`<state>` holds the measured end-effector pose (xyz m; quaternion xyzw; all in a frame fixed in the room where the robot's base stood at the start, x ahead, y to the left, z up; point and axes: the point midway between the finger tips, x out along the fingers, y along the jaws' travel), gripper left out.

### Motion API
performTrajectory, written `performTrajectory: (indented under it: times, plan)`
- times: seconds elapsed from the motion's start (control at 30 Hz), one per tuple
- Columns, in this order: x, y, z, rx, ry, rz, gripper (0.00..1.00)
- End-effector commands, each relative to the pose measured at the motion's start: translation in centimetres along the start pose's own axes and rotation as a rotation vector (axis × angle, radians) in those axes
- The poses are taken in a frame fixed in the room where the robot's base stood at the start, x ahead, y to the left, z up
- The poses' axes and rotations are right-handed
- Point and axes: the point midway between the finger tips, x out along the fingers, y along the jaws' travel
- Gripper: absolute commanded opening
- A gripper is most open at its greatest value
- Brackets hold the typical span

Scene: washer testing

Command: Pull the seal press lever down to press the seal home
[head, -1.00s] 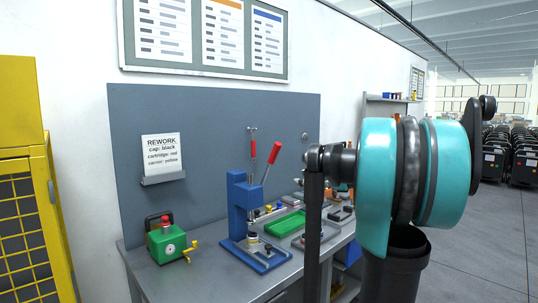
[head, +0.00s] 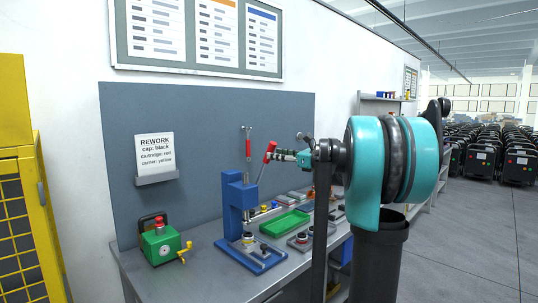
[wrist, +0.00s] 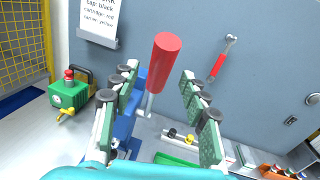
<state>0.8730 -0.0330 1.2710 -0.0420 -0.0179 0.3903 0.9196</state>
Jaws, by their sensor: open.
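The blue seal press (head: 236,205) stands upright on the bench. Its lever has a red handle (head: 267,158) that points up and to the right, on a thin metal rod. In the wrist view the red handle (wrist: 166,60) shows between the two fingers of my gripper (wrist: 158,76), with space on both sides. My gripper (head: 282,155) is open beside the handle in the head view and holds nothing. A small round part (head: 248,238) sits on the press base under the ram. I cannot make out the seal itself.
A green box with a red knob (head: 160,243) stands left of the press. A green tray (head: 286,222) and small parts lie to the right. A red-handled tool (wrist: 217,66) hangs on the grey back panel (head: 215,130). A yellow cage (head: 22,200) is at far left.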

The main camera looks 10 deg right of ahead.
Motion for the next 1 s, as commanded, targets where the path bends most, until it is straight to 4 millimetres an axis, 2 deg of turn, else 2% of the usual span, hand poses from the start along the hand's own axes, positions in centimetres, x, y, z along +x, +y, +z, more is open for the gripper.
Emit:
performTrajectory:
  times: [0.1,0.3,0.67,1.0]
  plan:
    - [2.1,0.1,0.0,0.000,0.000,0.003,0.45]
    - [4.0,0.0,0.0,0.000,0.000,0.000,0.45]
    - [4.4,0.0,0.0,0.000,0.000,-0.001,0.45]
    - [4.4,0.0,0.0,0.000,0.000,-0.001,0.04]
